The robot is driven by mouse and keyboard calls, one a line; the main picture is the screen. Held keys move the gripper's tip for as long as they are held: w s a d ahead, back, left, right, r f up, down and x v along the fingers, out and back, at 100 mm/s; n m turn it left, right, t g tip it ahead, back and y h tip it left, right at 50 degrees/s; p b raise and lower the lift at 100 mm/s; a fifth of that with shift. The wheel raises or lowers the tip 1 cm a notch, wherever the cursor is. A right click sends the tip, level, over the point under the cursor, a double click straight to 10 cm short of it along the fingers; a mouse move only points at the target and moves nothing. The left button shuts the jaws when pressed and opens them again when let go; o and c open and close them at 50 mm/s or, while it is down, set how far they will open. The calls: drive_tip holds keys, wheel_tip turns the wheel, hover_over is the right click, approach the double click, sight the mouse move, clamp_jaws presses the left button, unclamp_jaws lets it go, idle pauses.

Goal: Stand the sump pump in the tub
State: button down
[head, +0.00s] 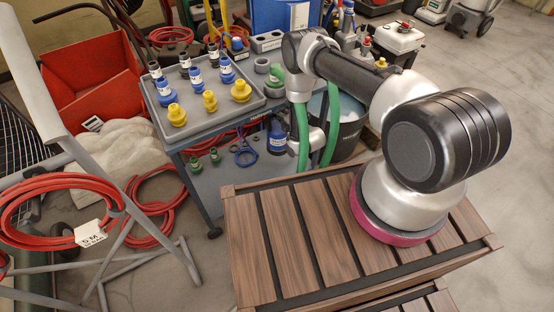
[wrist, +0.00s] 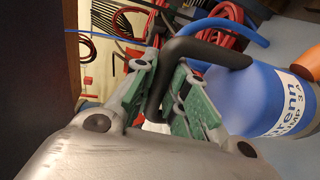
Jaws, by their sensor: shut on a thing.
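The sump pump (head: 278,138) is a blue cylinder with a white label, on the lower shelf of the grey trolley in the head view. In the wrist view the blue pump (wrist: 250,95) fills the right side, with a bent black handle (wrist: 210,50) on top. My gripper (wrist: 168,88), with green finger pads, is shut on that handle. In the head view my gripper's fingers are too small and covered to make out. The tub (head: 348,132) is a dark round container with pale blue inside, right of the trolley, partly hidden behind my arm and its green hoses.
The trolley's top tray (head: 190,122) holds several blue and yellow fittings. A slatted wooden top (head: 290,250) is in front. Red hose coils (head: 60,205) and a metal frame are at left. Open floor is at right.

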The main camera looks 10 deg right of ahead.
sight(284, 136)
drive_tip(key=shift+w, duration=0.1)
drive_tip(key=shift+f, duration=4.65)
drive_tip(key=c, duration=1.9)
unclamp_jaws()
drive_tip(key=shift+f, duration=0.3)
drive_tip(key=o, duration=0.5)
drive_tip(key=shift+c, duration=0.2)
drive_tip(key=v, duration=0.5)
drive_tip(key=a+v, duration=0.1)
drive_tip(key=v, duration=0.2)
drive_tip(key=shift+s+f, duration=0.15)
drive_tip(key=shift+s, duration=0.05)
